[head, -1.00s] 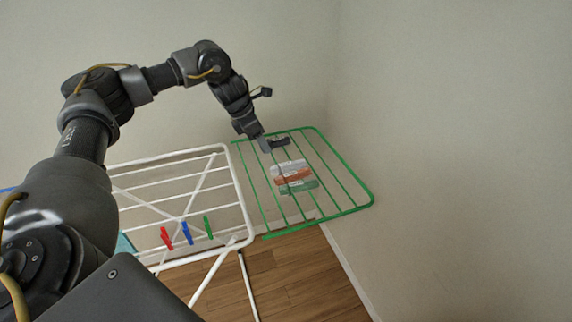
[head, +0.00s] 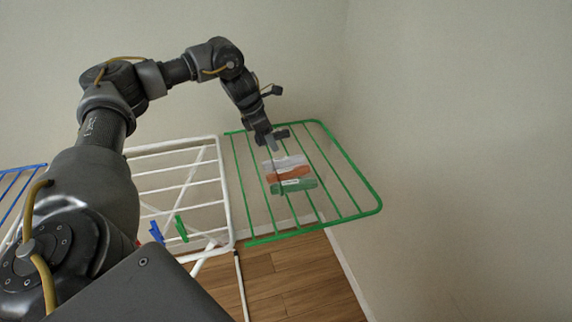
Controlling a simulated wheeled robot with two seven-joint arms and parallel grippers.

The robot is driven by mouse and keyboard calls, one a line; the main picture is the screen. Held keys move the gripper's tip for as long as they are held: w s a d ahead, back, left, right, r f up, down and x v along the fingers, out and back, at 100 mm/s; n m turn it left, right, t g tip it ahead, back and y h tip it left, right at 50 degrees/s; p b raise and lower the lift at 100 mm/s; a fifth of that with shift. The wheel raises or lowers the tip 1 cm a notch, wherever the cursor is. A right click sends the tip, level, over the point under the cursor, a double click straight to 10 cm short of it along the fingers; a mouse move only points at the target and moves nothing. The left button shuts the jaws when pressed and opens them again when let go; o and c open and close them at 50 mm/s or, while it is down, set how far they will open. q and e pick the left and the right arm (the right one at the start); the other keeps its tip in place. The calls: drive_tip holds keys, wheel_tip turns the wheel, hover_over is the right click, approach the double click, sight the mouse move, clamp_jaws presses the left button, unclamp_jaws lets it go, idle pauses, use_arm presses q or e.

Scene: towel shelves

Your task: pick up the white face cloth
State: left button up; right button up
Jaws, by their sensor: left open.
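The white face cloth (head: 290,162) lies on the green rack (head: 352,215), at the far end of a row of small cloths. My left gripper (head: 272,145) is open just above and behind the white cloth, with its fingers pointing down. I cannot tell whether a finger touches the cloth. My right gripper is not in view.
An orange-brown cloth (head: 288,174) and a green cloth (head: 294,186) lie directly in front of the white one. A blue rack (head: 22,168) is at left. Walls stand close behind and right.

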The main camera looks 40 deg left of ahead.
use_arm(q)
hover_over(282, 159)
drive_tip(key=s+a, duration=0.1)
drive_tip(key=s, duration=0.1)
drive_tip(key=f, duration=0.4)
drive_tip(key=shift+w+a, duration=0.2)
drive_tip(key=shift+d+f+p, duration=0.3)
drive_tip(key=shift+f+p, duration=0.15)
drive_tip(key=shift+p, duration=0.05)
drive_tip(key=x, duration=0.4)
drive_tip(key=shift+w+f+p, duration=0.15)
drive_tip(key=shift+p, duration=0.25)
drive_tip(key=shift+c, duration=0.3)
drive_tip(key=c, duration=0.7)
